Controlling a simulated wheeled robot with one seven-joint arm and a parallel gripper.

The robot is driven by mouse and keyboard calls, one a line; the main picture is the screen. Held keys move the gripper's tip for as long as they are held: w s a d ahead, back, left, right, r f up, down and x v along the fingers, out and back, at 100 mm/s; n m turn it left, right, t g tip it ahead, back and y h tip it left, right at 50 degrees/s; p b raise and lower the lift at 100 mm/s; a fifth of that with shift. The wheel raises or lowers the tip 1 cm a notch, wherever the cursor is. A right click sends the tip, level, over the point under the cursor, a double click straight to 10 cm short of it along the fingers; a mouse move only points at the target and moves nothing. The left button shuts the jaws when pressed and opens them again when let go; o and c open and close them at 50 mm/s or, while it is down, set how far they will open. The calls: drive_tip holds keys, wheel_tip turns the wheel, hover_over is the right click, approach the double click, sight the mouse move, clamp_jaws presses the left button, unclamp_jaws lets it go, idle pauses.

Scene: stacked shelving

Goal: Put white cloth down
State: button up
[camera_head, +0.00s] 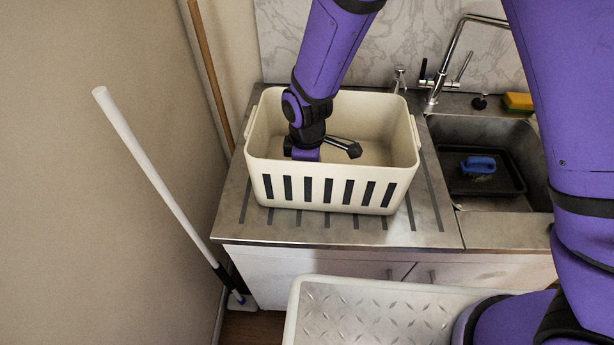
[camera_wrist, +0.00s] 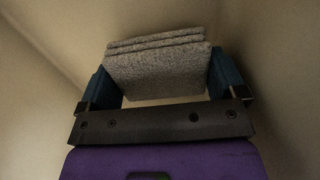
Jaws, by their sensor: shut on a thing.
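The white cloth (camera_wrist: 160,70) is folded in layers and looks grey in the dim wrist view. My gripper (camera_wrist: 163,85) is shut on it, with a blue finger at each side of the cloth. In the head view my arm reaches down into a cream basket (camera_head: 335,193) with dark slots in its front. My gripper's wrist end (camera_head: 303,152) is inside the basket near its left side. The fingers and the cloth are hidden there behind the basket's front wall. Plain cream surfaces surround the cloth in the wrist view; I cannot tell whether it touches the basket floor.
The basket stands on a grooved metal drainboard (camera_head: 280,229). To its right is a sink with a dark tray (camera_head: 487,185) and a blue-handled brush (camera_head: 478,164). A tap (camera_head: 445,65) and yellow sponge (camera_head: 518,101) are behind. A white pole (camera_head: 160,180) leans at the left.

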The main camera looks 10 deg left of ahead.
drive_tip(key=shift+f, duration=1.95)
drive_tip(key=shift+f, duration=0.2)
drive_tip(key=o, duration=0.6)
drive_tip(key=shift+o, duration=0.2)
drive_tip(key=shift+r, duration=0.15)
wheel_tip(320, 180, up, 12)
drive_tip(key=shift+r, duration=0.1)
